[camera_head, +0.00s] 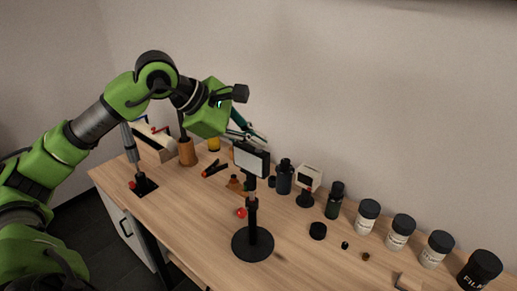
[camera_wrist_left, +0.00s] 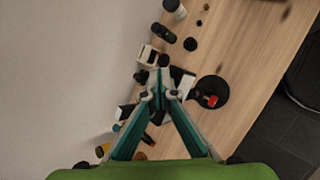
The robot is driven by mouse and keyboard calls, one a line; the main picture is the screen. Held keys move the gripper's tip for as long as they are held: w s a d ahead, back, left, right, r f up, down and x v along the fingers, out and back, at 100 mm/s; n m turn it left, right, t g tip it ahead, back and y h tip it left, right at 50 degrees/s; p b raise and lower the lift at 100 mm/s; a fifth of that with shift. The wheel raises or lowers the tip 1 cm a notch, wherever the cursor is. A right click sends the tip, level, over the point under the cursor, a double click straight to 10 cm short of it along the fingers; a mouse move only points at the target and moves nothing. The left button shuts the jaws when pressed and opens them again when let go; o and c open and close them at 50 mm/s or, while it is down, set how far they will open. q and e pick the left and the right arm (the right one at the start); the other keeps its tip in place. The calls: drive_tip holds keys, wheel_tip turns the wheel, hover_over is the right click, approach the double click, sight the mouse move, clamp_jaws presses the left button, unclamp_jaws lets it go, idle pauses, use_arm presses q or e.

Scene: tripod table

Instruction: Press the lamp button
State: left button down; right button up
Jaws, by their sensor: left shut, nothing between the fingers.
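A tripod lamp (camera_head: 253,243) stands upright on the table, with a round black base, a thin post and a pale rectangular head panel (camera_head: 250,160). A red knob (camera_head: 241,212) sits beside the post; whether it is the lamp's button I cannot tell. In the left wrist view, the round base (camera_wrist_left: 218,87) and red part (camera_wrist_left: 212,101) lie right of the fingertips. My left gripper (camera_head: 262,139) is shut and empty, above and behind the lamp head. Its teal fingers meet at the tips in the wrist view (camera_wrist_left: 158,92). My right gripper is out of view.
Dark bottles (camera_head: 284,178), a small white device (camera_head: 308,180) and several white film jars (camera_head: 399,232) line the back right of the wooden table (camera_head: 190,210). Another stand (camera_head: 143,187) with a square black base is at the left. The front left table is mostly clear.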

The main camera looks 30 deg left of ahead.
sight(256, 150)
use_arm(q)
drive_tip(key=shift+f, duration=0.15)
drive_tip(key=shift+r+p, duration=0.45)
drive_tip(key=shift+r, duration=0.2)
drive_tip(key=shift+r, duration=0.25)
wheel_tip(256, 150, up, 6)
drive_tip(key=p, duration=0.5)
drive_tip(key=shift+f, duration=0.25)
